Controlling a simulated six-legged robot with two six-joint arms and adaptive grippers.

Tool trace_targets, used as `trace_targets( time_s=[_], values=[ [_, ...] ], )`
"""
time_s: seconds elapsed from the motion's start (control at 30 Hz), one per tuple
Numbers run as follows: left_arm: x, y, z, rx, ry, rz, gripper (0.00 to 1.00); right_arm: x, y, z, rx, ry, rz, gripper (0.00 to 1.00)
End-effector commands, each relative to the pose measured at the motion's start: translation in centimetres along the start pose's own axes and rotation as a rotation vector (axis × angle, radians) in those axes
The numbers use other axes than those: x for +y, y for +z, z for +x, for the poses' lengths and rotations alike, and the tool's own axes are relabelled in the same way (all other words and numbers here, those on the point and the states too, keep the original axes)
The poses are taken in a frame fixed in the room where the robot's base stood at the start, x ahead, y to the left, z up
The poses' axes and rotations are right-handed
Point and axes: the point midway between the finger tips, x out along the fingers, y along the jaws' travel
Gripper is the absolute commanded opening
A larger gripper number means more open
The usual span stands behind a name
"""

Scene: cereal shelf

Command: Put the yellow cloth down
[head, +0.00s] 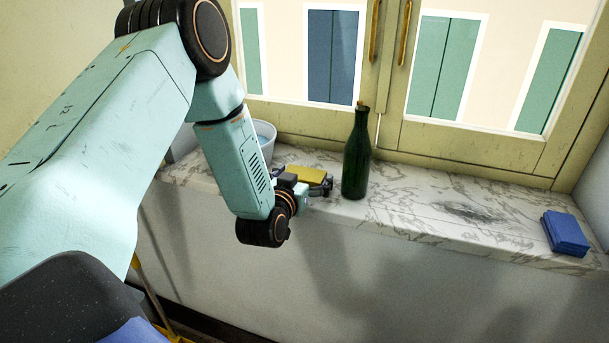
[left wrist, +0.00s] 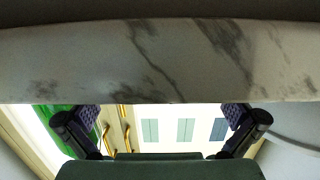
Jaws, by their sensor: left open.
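The yellow cloth (head: 308,174) looks like a small folded block at the marble sill (head: 410,212), just behind my left gripper (head: 318,188) in the head view. The gripper hides part of its near side, so I cannot tell whether they touch. In the left wrist view my left gripper (left wrist: 162,125) has its two dark fingers spread wide with nothing between them. The yellow cloth does not show in that view. My right gripper is in neither view.
A green bottle (head: 356,155) stands upright close to the right of the cloth. A pale bucket (head: 266,143) stands behind my left arm. Folded blue cloths (head: 566,233) lie at the sill's right end. The sill between bottle and blue cloths is clear.

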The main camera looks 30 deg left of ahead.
Motion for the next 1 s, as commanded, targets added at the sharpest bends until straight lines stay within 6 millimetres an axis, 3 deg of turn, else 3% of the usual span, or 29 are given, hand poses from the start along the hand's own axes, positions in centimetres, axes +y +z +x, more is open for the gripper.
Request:
trace_targets(
  time_s=[0.17,0.27,0.7,1.0],
  values=[
    [0.0,-0.4,-0.1,0.0,0.0,0.0,1.0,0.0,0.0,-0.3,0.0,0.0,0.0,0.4],
    [-0.1,-0.2,-1.2,-0.003,-0.001,-0.001,1.0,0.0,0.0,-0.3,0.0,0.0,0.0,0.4],
    [0.0,-0.2,-9.6,-0.004,-0.001,-0.003,1.0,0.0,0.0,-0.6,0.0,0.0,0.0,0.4],
    [0.0,-0.3,-12.0,0.0,0.0,0.0,1.0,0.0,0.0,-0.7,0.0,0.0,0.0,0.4]
  ],
)
